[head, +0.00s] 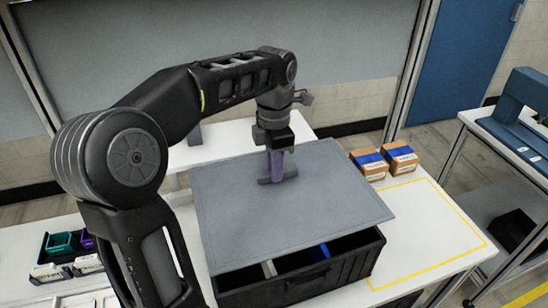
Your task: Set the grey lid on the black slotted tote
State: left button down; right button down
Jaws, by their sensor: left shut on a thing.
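The grey lid (300,215) is a flat, thin panel with a handle on its upper face near the far side. My left gripper (277,176) points down and is shut on the lid's handle. The black slotted tote (345,268) stands on the white table under the lid. The lid covers the tote's far part and lies askew to its rim. The tote's near inside shows, with a blue divider and a pale one. I cannot tell whether the lid touches the rim. My right gripper is not in view.
Two brown boxes with blue labels (385,163) stand behind the tote on the right. A yellow-outlined area (437,225) on the table at the right is clear. A black bin with small teal and purple containers (65,250) sits at the left.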

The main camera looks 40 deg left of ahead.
aim_at(274, 187)
pick_arm(q)
jog(key=shift+s+d+r, duration=0.15)
jog(key=shift+d, duration=0.05)
jog(key=shift+a+f, duration=0.1)
jog(key=shift+f, duration=0.8)
jog(key=shift+f+b, duration=1.75)
jog(key=shift+f, duration=0.55)
jog(key=shift+f+b, duration=0.65)
jog(key=shift+f, duration=0.15)
jog(key=c, duration=1.3)
grip_release()
jog(key=shift+o, duration=0.2)
jog(key=shift+f, duration=0.1)
